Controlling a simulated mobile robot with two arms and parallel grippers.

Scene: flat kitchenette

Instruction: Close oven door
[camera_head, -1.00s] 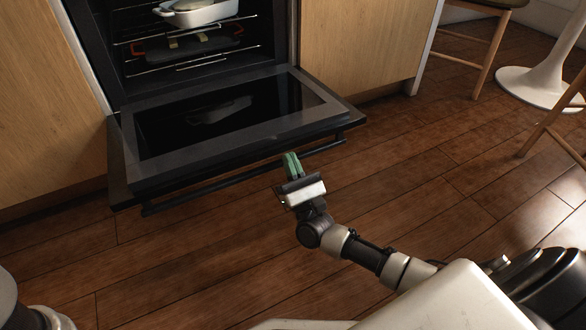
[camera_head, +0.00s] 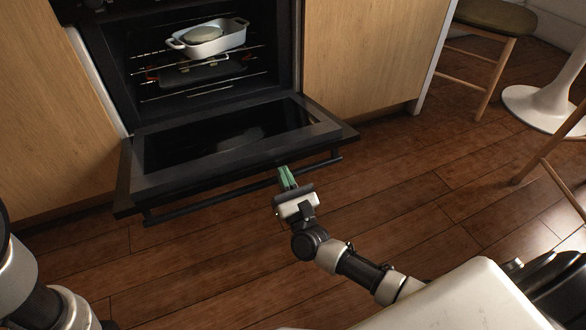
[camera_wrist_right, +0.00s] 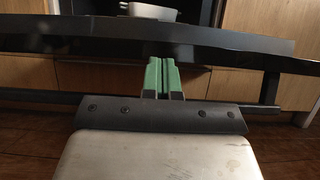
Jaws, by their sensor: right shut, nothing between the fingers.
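The oven door (camera_head: 178,184) is folded down, its glass panel facing up and its dark bar handle (camera_head: 232,190) along the front edge. It looks tilted slightly up from flat. The oven cavity behind it is open. My right gripper (camera_head: 286,178) has green fingers, shut and empty, at the front edge of the door near the handle. In the right wrist view the fingers (camera_wrist_right: 163,77) point at the door edge (camera_wrist_right: 215,50), with the tips just under or against it; contact is unclear. My left gripper is out of view; only part of that arm shows at lower left.
A white baking dish (camera_head: 207,37) sits on the oven's upper rack and a dark tray (camera_head: 200,70) is below it. Wooden cabinets (camera_head: 360,60) flank the oven. A stool (camera_head: 492,30) and a white table base (camera_head: 535,108) stand at right. The wooden floor in front is clear.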

